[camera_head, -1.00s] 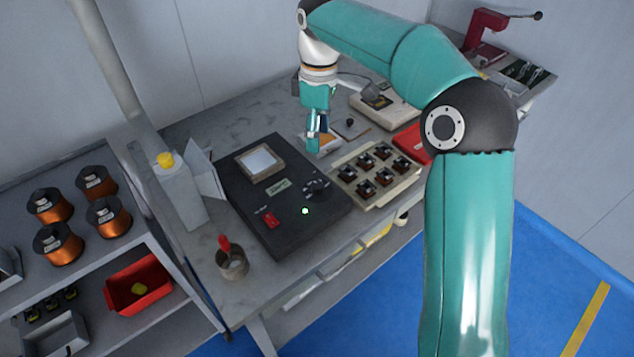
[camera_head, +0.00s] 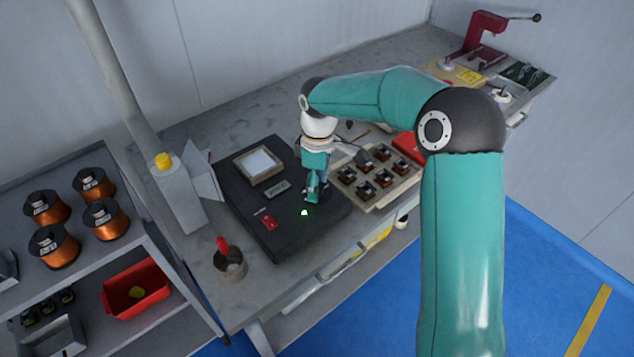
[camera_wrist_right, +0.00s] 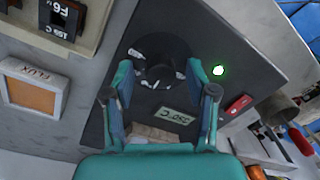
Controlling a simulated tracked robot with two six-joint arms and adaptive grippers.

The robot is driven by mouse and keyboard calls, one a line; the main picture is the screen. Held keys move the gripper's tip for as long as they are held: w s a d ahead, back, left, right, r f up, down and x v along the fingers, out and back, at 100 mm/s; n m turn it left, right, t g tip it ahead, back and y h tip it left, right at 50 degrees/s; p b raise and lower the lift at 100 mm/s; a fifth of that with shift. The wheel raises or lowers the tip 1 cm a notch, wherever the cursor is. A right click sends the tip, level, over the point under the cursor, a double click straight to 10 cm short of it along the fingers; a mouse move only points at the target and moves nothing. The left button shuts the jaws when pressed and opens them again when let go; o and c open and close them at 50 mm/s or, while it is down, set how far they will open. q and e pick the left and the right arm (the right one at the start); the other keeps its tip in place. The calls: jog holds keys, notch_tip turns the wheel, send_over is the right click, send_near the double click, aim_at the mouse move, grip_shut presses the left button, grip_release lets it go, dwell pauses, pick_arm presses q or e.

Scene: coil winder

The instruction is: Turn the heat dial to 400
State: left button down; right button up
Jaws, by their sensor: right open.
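The heat dial (camera_wrist_right: 158,70) is a dark round knob with pale marks around it, on the black heater unit (camera_head: 275,235). In the head view the right gripper covers it. My right gripper (camera_head: 314,195) points down over the dial. In the right wrist view the gripper (camera_wrist_right: 168,84) is open, its two fingers apart, with the dial beyond and between the tips. I cannot tell whether they touch it. The small display (camera_wrist_right: 175,117) seems to read 350 C. A green light (camera_head: 304,212) glows beside the dial. My left gripper is not in view.
A red switch (camera_head: 268,222) sits on the heater unit, and a pale-framed square plate (camera_head: 259,165) is behind it. A tray of several small coils (camera_head: 372,180) stands close on the right. A cup with a red-handled tool (camera_head: 230,264) is at the front left.

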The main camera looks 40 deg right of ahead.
grip_shut()
jog(key=shift+m, duration=0.4)
jog(key=m, duration=0.3)
jog(key=shift+d+m+b, duration=0.1)
jog(key=shift+m+b, duration=0.2)
jog(key=shift+b, duration=0.05)
jog(key=m, duration=0.4)
jog(key=shift+r+t+b, duration=0.1)
jog(key=shift+t+b, duration=0.2)
jog(key=shift+m, duration=0.3)
grip_release()
